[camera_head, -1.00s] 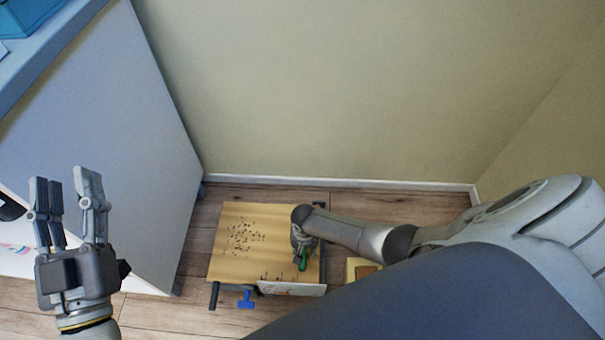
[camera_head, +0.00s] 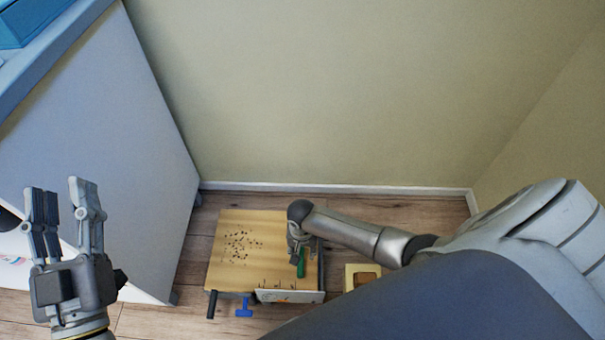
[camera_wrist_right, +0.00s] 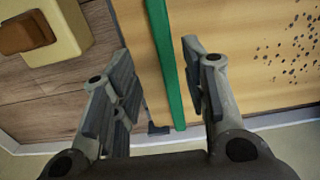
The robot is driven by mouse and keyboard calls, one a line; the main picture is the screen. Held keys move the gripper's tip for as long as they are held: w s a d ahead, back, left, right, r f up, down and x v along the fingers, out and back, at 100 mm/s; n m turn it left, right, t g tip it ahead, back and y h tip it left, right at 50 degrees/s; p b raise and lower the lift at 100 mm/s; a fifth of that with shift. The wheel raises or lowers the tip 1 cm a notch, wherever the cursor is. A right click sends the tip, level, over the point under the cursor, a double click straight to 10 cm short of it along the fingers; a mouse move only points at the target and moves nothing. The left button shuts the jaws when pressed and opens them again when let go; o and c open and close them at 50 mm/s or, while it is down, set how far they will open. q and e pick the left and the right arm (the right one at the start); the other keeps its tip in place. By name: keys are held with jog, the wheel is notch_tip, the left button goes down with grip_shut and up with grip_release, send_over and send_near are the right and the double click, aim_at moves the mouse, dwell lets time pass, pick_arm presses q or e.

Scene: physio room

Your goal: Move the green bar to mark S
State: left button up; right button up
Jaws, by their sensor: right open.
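The green bar (camera_head: 301,262) lies at the right side of a wooden board (camera_head: 228,272). In the right wrist view the green bar (camera_wrist_right: 168,62) runs between the spread fingers of my right gripper (camera_wrist_right: 160,90). The right gripper (camera_head: 297,248) is open around the bar and not closed on it. My left gripper (camera_head: 63,210) is open and empty, held up at the left, away from the board. I cannot make out mark S; small dark marks (camera_head: 262,284) show near the board's front edge.
Scattered dark dots (camera_head: 240,243) cover the board's left part. A blue clamp handle (camera_head: 243,307) sticks out at its front. A cream box with a brown top (camera_head: 361,276) stands just right. A white cabinet (camera_head: 110,150) is at left; the wall (camera_head: 330,90) is behind.

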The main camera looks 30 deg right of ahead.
jog(key=shift+d+r, duration=0.1)
jog(key=shift+r, duration=2.75)
